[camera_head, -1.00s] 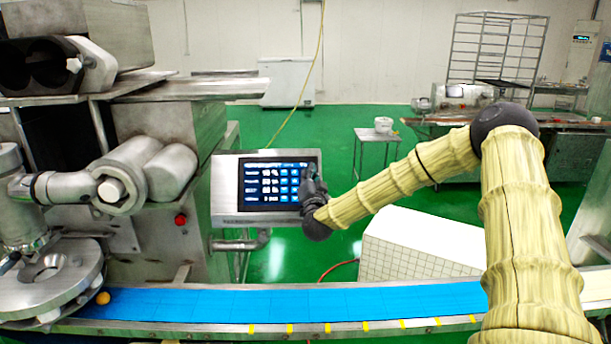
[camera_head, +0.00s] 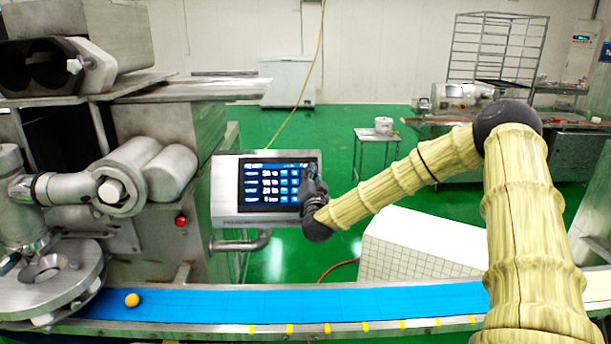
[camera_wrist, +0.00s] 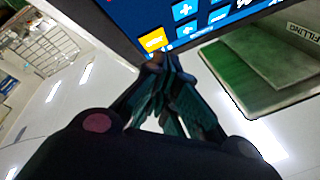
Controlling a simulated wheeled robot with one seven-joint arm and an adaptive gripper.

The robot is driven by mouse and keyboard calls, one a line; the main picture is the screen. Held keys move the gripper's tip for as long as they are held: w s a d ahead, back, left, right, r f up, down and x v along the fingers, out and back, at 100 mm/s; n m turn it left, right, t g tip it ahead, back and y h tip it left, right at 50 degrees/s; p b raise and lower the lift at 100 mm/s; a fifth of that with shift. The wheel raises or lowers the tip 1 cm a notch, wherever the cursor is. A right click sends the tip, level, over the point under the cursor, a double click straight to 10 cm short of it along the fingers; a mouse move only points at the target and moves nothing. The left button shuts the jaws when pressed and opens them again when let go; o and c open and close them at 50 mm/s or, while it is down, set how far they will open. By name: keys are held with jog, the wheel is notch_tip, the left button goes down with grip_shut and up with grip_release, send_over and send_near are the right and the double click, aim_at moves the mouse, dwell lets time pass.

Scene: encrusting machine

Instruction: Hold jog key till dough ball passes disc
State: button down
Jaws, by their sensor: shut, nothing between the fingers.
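The control panel (camera_head: 268,186) stands upright beside the machine, its screen lit with blue keys. My gripper (camera_head: 311,176) is shut and empty, its tips at the screen's right side. In the wrist view the shut fingertips (camera_wrist: 158,60) are at the lower edge of a yellow key (camera_wrist: 152,41); its label is not readable, and I cannot tell contact for certain. The orange dough ball (camera_head: 132,300) lies on the blue belt (camera_head: 300,302), just right of the round metal disc (camera_head: 82,282), with a small gap between them.
A red button (camera_head: 181,220) sits on the machine body left of the panel. A white tiled block (camera_head: 415,248) stands behind the belt, below my arm. A small table (camera_head: 380,138) with a white tub is further back. The belt right of the ball is clear.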

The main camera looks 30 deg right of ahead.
dwell(0.3)
jog(key=s+a+r+p, duration=0.1)
jog(key=s, duration=0.1)
jog(key=s+a+r, duration=0.1)
jog(key=s, duration=0.1)
jog(key=shift+a+r+p, duration=0.15)
jog(key=shift+r+p, duration=0.2)
jog(key=shift+w, duration=0.1)
dwell(0.5)
